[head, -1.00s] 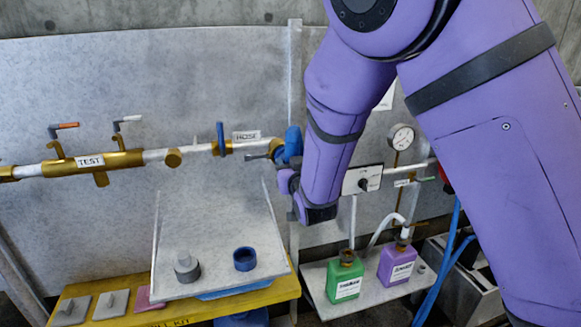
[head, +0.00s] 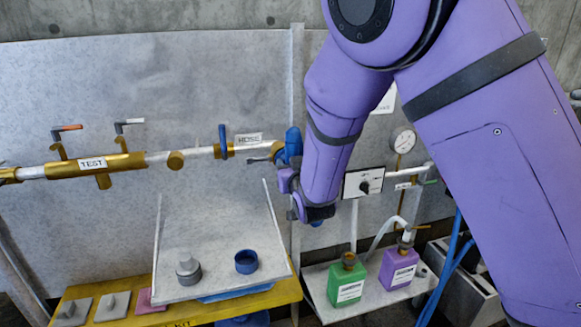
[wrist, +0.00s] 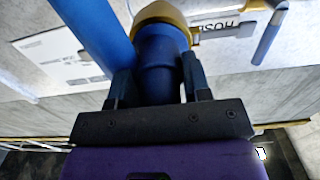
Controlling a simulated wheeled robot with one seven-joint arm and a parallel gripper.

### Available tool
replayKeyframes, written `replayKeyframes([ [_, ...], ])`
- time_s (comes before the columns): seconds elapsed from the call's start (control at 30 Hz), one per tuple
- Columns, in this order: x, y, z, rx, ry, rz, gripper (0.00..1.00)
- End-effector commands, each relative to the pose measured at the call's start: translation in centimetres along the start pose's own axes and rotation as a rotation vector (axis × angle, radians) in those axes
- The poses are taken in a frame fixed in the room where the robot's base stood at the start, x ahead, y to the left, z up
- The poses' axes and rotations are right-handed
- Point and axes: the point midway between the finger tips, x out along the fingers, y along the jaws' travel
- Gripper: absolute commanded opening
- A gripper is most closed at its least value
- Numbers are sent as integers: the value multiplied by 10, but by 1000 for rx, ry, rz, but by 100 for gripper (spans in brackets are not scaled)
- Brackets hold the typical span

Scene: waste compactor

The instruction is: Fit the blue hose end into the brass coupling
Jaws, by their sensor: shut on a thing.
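The blue hose end (head: 293,143) is between the fingers of my gripper (head: 280,162), which is shut on it. In the wrist view the hose end (wrist: 158,60) points away from my gripper (wrist: 158,88). The brass coupling (wrist: 165,13) is directly at its far end. I cannot tell how deep the hose end sits in it. In the head view the coupling (head: 242,149) is at the end of the pipe beside the HOSE label, just left of the hose end. My gripper partly hides where they meet.
A blue lever handle (head: 223,141) stands on the pipe close by. A lighter blue tube (wrist: 82,35) runs at left in the wrist view. Below are a grey tray (head: 217,287) with a blue ring, and green (head: 347,282) and purple (head: 398,269) containers. A gauge (head: 403,141) is at right.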

Motion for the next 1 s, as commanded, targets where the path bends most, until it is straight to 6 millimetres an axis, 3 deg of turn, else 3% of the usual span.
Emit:
replayKeyframes([
  [0.33,2,0,-2,0,4,1,18],
  [0.37,2,0,-2,0,4,1,51],
  [0.47,2,0,-1,0,3,1,74],
  [0.67,1,0,-1,0,2,1,74],
  [0.73,1,0,0,0,0,0,87],
  [1.0,0,0,0,0,1,0,87],
])
